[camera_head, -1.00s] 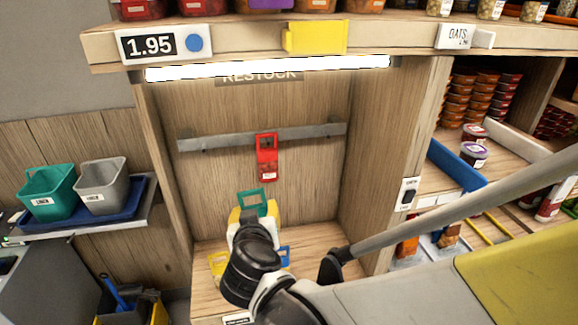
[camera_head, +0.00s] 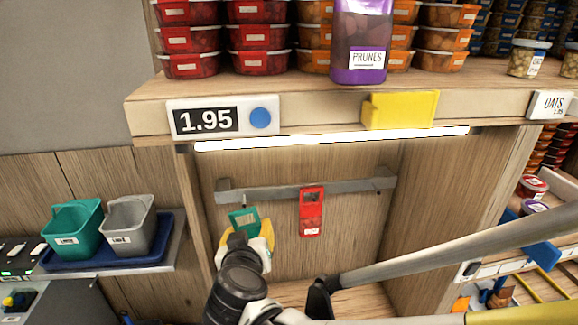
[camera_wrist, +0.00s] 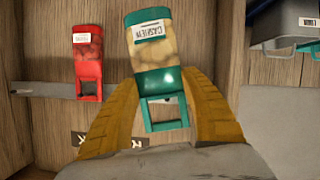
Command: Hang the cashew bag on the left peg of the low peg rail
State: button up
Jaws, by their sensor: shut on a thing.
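The cashew bag (camera_wrist: 165,45) has a teal header with an open loop handle and a clear body of pale nuts. In the wrist view it appears upside down. My gripper (camera_wrist: 160,82) is shut on its teal header, with a yellow finger on each side. In the head view the bag's teal loop (camera_head: 244,221) stands above my gripper (camera_head: 251,236), just below the left part of the grey peg rail (camera_head: 270,190). The rail also shows in the wrist view (camera_wrist: 45,90). Whether a peg passes through the loop, I cannot tell.
A red bag (camera_head: 312,212) hangs near the rail's middle, right of the cashew bag; it also shows in the wrist view (camera_wrist: 88,55). Wooden side walls and a shelf with a light strip (camera_head: 335,139) enclose the bay. Teal (camera_head: 72,230) and grey (camera_head: 128,226) bins stand left.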

jog(key=r+b+x, duration=0.1)
jog(key=x, duration=0.7)
jog(key=shift+w+a+r, duration=0.25)
jog(key=shift+a+r, duration=0.05)
jog(key=shift+r, duration=0.05)
dwell(0.4)
dwell(0.5)
jog(key=o, duration=1.2)
jog(key=shift+s, duration=0.1)
